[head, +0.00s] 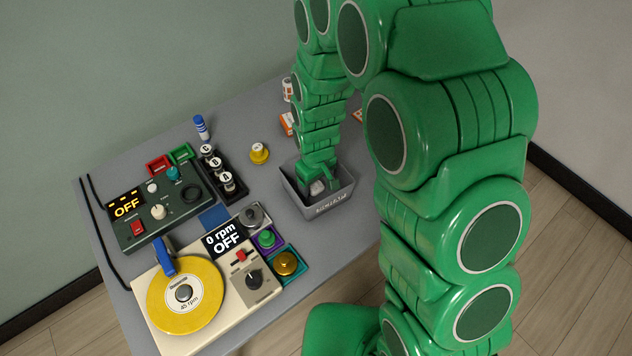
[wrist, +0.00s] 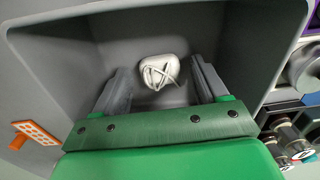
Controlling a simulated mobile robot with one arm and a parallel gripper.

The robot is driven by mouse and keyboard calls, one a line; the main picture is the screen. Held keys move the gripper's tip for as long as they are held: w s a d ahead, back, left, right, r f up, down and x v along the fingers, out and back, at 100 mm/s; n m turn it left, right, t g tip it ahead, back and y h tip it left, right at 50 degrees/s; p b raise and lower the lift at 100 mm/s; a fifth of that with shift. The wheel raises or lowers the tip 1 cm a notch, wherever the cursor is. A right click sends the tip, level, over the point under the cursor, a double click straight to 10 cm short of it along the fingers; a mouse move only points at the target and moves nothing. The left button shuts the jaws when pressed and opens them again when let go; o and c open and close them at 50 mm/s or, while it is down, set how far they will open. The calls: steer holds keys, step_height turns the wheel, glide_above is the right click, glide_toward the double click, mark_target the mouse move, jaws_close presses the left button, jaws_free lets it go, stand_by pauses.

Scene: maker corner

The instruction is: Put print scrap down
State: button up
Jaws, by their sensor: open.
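The print scrap (wrist: 160,72) is a small off-white tangled lump. It lies inside the grey bin (head: 331,206), on the bin floor as far as the wrist view shows. It also shows in the head view (head: 317,187) as a pale lump by the fingertips. My gripper (wrist: 160,85) is open and reaches down into the bin. Its two grey fingers stand apart on either side of the scrap in the wrist view, with gaps between them and the scrap. The bin's dark inner walls (wrist: 60,60) surround the fingers. My arm hides part of the bin in the head view.
A yellow knobbed piece (head: 259,153) stands left of the bin. A black rack of bottles (head: 226,183), a control box (head: 160,205) and a turntable (head: 185,297) fill the left of the grey table (head: 240,111). An orange perforated piece (wrist: 36,138) shows beside the bin.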

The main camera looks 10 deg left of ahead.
mark_target(316, 185)
steer(key=shift+r, duration=0.1)
step_height(316, 185, up, 11)
steer(key=s+d+r+m, duration=0.4)
steer(key=s+d+r, duration=0.4)
steer(key=d+r, duration=0.4)
steer(key=s+d+r+m+g, duration=0.1)
steer(key=s+d+r+m, duration=0.1)
steer(key=s+d, duration=0.3)
steer(key=s+d+r+m, duration=0.3)
steer(key=s+d+r, duration=0.1)
steer(key=s, duration=0.8)
steer(key=shift+s+d+r+g, duration=0.15)
steer(key=shift+s+d+g, duration=0.05)
steer(key=shift+d+g, duration=0.25)
